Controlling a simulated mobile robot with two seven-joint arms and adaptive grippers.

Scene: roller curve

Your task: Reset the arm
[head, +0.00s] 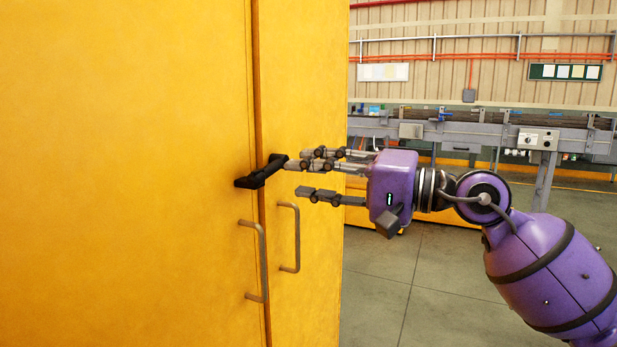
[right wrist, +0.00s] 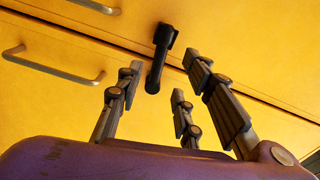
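My right gripper (head: 312,176) is purple with grey jointed fingers and comes in from the right in the head view. Its fingers are spread open and nothing is between them. The fingertips are close to a black latch handle (head: 260,172) on a yellow cabinet (head: 130,120). In the right wrist view the latch handle (right wrist: 158,58) stands out beyond the open fingers (right wrist: 175,95); I cannot tell whether any finger touches it. My left gripper is in neither view.
Two metal pull handles (head: 263,262) (head: 289,238) sit below the latch on the cabinet doors, which look shut. A grey conveyor (head: 470,133) runs along the back right. The concrete floor (head: 390,285) right of the cabinet is clear.

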